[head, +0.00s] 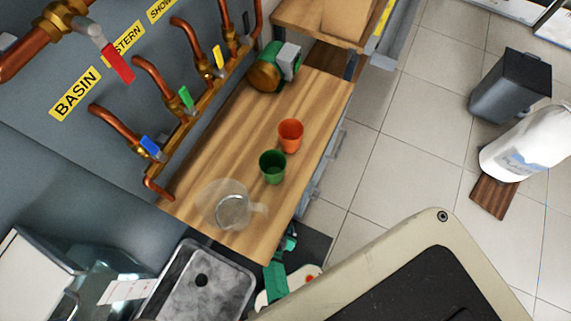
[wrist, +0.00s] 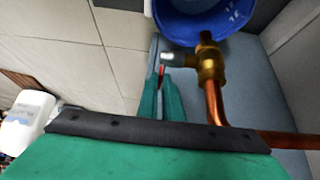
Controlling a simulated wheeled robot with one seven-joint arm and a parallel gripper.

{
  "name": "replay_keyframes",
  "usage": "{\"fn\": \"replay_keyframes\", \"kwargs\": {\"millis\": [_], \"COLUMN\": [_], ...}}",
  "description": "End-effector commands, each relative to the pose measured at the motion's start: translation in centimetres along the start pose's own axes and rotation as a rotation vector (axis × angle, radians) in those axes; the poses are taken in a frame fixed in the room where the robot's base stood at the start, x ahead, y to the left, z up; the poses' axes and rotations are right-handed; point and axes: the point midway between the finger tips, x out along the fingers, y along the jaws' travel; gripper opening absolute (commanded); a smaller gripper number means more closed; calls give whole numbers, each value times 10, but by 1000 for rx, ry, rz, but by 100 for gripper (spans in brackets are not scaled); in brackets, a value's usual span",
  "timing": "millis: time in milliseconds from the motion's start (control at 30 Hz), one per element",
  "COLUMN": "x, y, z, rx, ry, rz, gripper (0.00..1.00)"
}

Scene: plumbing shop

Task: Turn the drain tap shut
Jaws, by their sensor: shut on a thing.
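The drain tap (wrist: 209,66) is a brass valve on a copper pipe in the wrist view. A pale metal stem (wrist: 178,60) sticks out of its left side. Its red lever (wrist: 161,73) shows as a thin strip between my green fingers. My gripper (wrist: 162,84) is shut on this lever, and the fingers hide most of it. The tap's outlet points toward a blue bucket (wrist: 188,28). In the head view my green gripper parts (head: 275,277) show low beside the bench, and I cannot make out the drain tap there.
The wooden bench (head: 200,165) holds a clear jug (head: 222,205), a green cup (head: 272,167), an orange cup (head: 290,135) and a green-and-brass device (head: 270,72). Other taps line the wall. A white bottle (head: 528,142) and a grey bin (head: 510,88) stand right; tiled floor (head: 400,155) lies between.

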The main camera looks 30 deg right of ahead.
Motion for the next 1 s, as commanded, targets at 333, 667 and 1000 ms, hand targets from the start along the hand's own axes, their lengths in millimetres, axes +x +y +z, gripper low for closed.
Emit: {"fn": "replay_keyframes", "kwargs": {"millis": [333, 667, 1000], "x": [0, 0, -7], "y": [1, 1, 2], "z": [-1, -1, 0], "rx": [4, 3, 5], "ry": [10, 9, 7], "rz": [2, 2, 4], "gripper": [0, 25, 25]}}
